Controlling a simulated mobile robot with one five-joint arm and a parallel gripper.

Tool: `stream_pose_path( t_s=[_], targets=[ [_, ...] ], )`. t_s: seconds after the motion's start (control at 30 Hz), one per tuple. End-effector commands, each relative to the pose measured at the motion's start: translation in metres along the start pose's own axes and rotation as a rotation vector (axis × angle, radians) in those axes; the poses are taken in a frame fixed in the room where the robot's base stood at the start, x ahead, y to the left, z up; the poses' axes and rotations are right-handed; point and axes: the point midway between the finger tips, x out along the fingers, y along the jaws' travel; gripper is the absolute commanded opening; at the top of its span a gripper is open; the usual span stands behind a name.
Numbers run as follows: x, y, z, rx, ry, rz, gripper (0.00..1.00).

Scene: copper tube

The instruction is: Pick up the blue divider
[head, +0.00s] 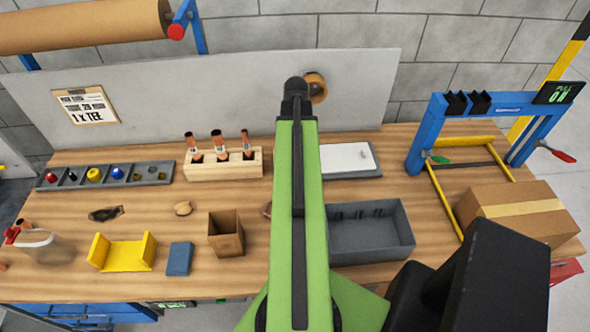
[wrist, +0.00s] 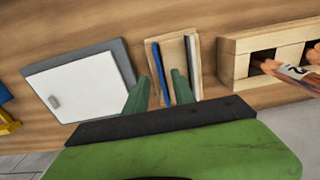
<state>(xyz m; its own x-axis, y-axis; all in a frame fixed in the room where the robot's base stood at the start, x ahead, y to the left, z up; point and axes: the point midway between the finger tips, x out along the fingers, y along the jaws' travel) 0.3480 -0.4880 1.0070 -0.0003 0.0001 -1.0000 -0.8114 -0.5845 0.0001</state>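The blue divider (wrist: 162,72) shows in the wrist view as a thin blue strip standing at the left part of a light wooden holder (wrist: 178,50). My gripper (wrist: 160,82) is open, with one dark green finger on each side of the strip. Gaps show between the strip and the fingers. I cannot tell how far down the fingertips reach. In the head view, my green arm covers this spot, so the divider, its holder and my fingers are hidden there.
A wooden rack with copper tubes (head: 226,170) stands beside the holder. On the other side lies a white-topped grey tray (head: 347,158). A grey bin (head: 370,235), small brown box (head: 226,235), blue block (head: 179,258) and yellow cradle (head: 124,252) stand nearer. A grey panel (head: 200,85) rises behind.

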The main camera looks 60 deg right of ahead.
Motion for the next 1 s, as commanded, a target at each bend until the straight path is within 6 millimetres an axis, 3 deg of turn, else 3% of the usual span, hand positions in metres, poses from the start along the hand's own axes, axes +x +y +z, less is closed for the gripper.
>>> stream_pose_path(
  t_s=[0.23,0.5,0.77,1.0],
  targets=[
    [0.011,0.001,0.0,0.001,0.0,0.0,0.31],
    [0.056,0.001,-0.001,0.002,0.0,0.0,0.31],
    [0.054,0.001,-0.001,0.002,0.0,0.0,0.31],
    [0.054,0.002,-0.001,0.002,0.0,0.0,0.01]
  ],
)
